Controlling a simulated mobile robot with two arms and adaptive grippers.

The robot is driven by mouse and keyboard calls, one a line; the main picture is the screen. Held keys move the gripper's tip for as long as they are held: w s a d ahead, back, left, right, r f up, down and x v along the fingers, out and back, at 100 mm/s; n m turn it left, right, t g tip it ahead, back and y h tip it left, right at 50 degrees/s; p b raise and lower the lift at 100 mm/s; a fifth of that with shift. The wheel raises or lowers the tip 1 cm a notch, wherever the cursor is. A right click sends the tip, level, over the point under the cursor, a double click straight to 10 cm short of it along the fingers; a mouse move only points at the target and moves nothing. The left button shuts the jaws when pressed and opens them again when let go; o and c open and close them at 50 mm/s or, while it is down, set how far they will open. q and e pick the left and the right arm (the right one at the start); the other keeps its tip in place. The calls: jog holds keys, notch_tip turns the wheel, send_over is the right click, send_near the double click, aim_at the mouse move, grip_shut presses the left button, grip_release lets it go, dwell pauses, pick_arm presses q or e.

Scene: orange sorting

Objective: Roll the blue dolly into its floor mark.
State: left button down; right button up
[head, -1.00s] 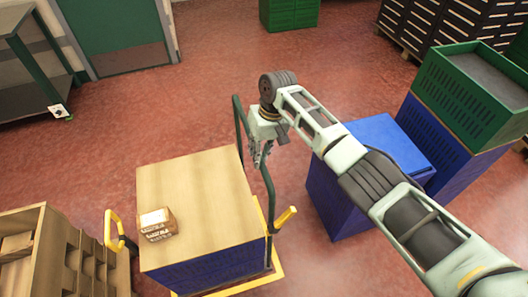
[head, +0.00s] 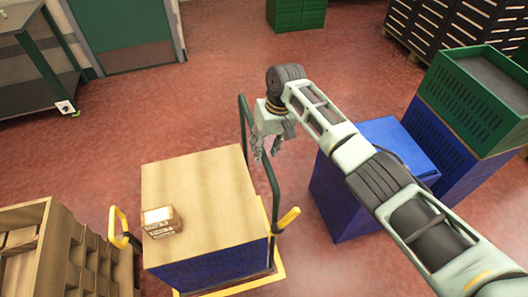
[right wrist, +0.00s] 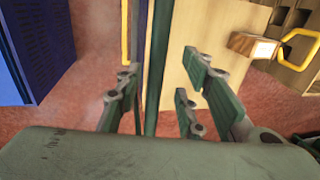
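The dolly carries a blue block with a wooden top (head: 200,190) and has a green upright handle (head: 272,185) on its right side. A yellow floor mark (head: 240,286) shows along its front and right edges; its other sides are hidden, so I cannot tell whether the dolly is fully inside. My right gripper (head: 267,148) is at the handle with its fingers spread. In the right wrist view the green handle bar (right wrist: 158,75) passes between the open fingers (right wrist: 160,90), with no visible grip on it. My left gripper is not in view.
A small carton (head: 161,221) lies on the wooden top. A blue box (head: 338,205) stands to the right, beside a stack with a green crate (head: 470,95). Wooden crates (head: 75,255) stand at left.

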notch_tip(320, 180, up, 10)
jog(key=d, duration=0.1)
jog(key=shift+w+d, duration=0.35)
jog(key=shift+d, duration=0.05)
jog(key=shift+f, duration=0.1)
